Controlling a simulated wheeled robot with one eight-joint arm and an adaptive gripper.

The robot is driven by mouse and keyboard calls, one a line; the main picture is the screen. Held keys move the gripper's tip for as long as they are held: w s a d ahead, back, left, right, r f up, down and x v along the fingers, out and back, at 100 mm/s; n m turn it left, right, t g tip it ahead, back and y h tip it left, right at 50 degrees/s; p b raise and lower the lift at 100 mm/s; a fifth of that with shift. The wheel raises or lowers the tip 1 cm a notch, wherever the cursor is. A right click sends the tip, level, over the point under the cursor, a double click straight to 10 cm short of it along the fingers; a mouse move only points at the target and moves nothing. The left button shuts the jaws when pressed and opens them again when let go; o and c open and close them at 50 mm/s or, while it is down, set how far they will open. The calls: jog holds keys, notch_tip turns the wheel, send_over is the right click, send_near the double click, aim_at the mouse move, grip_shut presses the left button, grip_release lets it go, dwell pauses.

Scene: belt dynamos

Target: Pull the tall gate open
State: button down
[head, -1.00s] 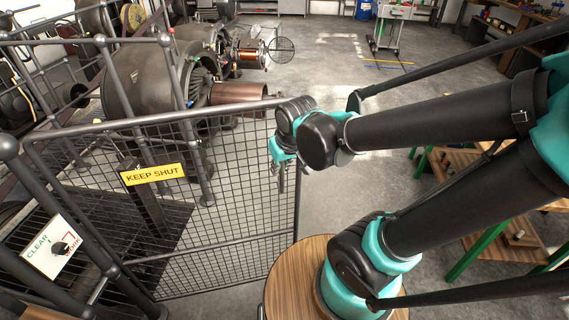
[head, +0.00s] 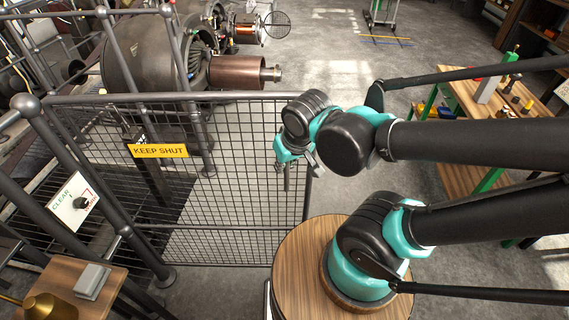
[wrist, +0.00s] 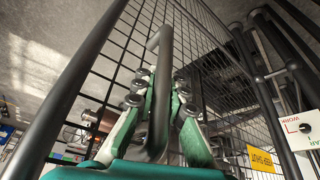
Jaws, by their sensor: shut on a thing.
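The tall gate (head: 235,180) is a dark mesh panel in a tube frame with a yellow "KEEP SHUT" sign (head: 158,151). It spans the left half of the head view, from near a ball-topped post (head: 72,158) at left to its free edge beside my gripper (head: 287,172). In the wrist view my gripper (wrist: 160,92) is shut on the gate's bent grey handle (wrist: 158,55), with a finger on each side. The mesh rises close behind the fingers. The head view hides most of the grip behind my wrist.
Behind the gate stands a large dark dynamo (head: 160,50) with a brown pulley (head: 235,71). A "CLEAR" switch plate (head: 74,202) sits by the left post. A small wooden table (head: 60,285) is at lower left, a green-legged bench (head: 465,95) at right. Bare floor lies between gate and bench.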

jog(key=shift+s+d+f, duration=0.1)
jog(key=shift+d+f, duration=0.05)
jog(key=shift+d, duration=0.15)
jog(key=c, duration=1.5)
grip_release()
jog(key=shift+c, duration=0.2)
jog(key=shift+r, duration=0.2)
jog(key=shift+s+r, duration=0.2)
jog(key=shift+r, duration=0.35)
jog(key=v, duration=1)
jog(key=shift+d+r, duration=0.15)
jog(key=shift+r, duration=0.15)
